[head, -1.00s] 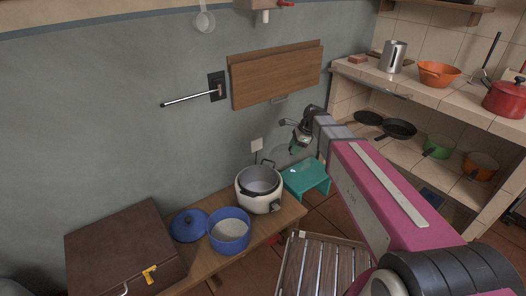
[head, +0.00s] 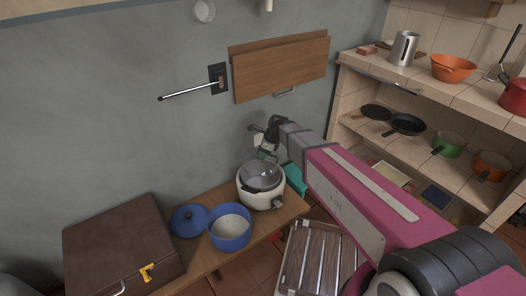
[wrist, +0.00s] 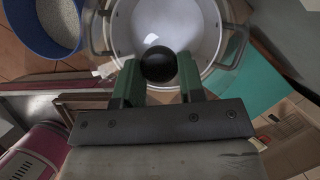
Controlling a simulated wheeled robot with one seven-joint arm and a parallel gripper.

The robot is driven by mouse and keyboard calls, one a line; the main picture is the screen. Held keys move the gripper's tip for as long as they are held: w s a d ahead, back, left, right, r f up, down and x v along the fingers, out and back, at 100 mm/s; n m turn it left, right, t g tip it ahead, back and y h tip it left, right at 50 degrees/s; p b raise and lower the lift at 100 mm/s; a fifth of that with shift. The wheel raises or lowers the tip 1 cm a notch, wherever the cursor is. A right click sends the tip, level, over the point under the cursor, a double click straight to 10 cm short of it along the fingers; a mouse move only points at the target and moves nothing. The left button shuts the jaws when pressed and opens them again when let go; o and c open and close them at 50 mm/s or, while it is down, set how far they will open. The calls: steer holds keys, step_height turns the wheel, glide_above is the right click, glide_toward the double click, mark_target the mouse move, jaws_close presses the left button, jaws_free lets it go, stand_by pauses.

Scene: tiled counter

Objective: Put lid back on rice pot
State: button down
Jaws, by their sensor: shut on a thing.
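The white rice pot (head: 262,200) stands on the wooden bench with its metal inner bowl showing. In the wrist view the bowl (wrist: 205,45) is seen from above. My gripper (head: 266,152) is above the pot. In the wrist view my gripper (wrist: 160,88) has its green fingers shut on the black knob (wrist: 159,62) of a clear glass lid. The see-through lid lies over the pot opening in both views. Its edge is faint, so I cannot tell whether it touches the rim.
A blue pot of rice (head: 230,235) and a blue lid (head: 188,221) are beside the rice pot on the bench (head: 205,262). A brown case (head: 115,245) is at left. A teal stool (head: 296,178) is close at right. A wooden board (head: 280,68) hangs behind.

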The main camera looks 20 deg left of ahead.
steer(key=shift+f, duration=2.65)
steer(key=shift+f, duration=0.15)
steer(key=shift+c, duration=0.8)
jaws_free()
steer(key=shift+r, duration=3.55)
jaws_close()
